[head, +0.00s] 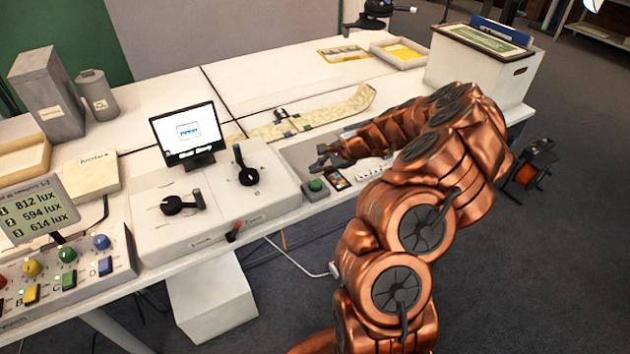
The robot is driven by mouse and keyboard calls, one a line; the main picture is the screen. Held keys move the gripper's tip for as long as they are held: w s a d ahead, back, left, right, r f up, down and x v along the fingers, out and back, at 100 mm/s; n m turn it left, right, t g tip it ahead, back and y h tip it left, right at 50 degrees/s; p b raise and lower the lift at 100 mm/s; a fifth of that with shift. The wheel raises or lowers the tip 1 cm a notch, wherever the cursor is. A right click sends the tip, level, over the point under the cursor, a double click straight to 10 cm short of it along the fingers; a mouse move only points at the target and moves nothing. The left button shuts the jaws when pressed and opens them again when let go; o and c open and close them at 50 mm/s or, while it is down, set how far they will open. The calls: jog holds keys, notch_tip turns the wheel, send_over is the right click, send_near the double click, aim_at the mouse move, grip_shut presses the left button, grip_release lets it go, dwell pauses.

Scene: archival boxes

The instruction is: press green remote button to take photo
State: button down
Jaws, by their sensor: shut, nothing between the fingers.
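The green remote button (316,185) sits on a small dark box near the front edge of the table, just right of the white control console (215,208). My gripper (320,163) is shut and empty. In the picture it shows just above and behind the button, and the two look apart; its exact height over the table is hard to tell. My copper arm reaches in from the right and hides part of the table behind it. A small monitor (184,131) stands on the console's back edge and shows a blue and white picture.
A colour card (337,180) lies right beside the button box. A curled parchment strip (325,112) lies behind my gripper. The console has black levers (245,165) and a red switch (234,232). A lux display (38,208) and coloured knobs (67,255) are at left.

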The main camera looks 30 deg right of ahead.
jog(key=shift+r+p, duration=0.5)
jog(key=shift+r, duration=0.7)
jog(key=s+a+r+n+g, duration=0.2)
jog(key=s+a+r+n, duration=0.15)
jog(key=a, duration=0.45)
jog(key=s+a+r+n+g, duration=0.1)
jog(key=s+a+r+n, duration=0.3)
jog(key=a, duration=0.4)
jog(key=s+a+r+n+g, duration=0.25)
jog(key=a+r+n, duration=0.2)
jog(key=a, duration=0.35)
jog(key=s+r+n+g+h, duration=0.2)
jog(key=s+n+h, duration=0.3)
jog(key=s, duration=2.2)
jog(key=n+g, duration=0.1)
jog(key=n, duration=0.1)
jog(key=shift+s+a+n+g+h, duration=0.2)
jog(key=shift+a+n+g+h, duration=0.1)
jog(key=shift+g, duration=0.05)
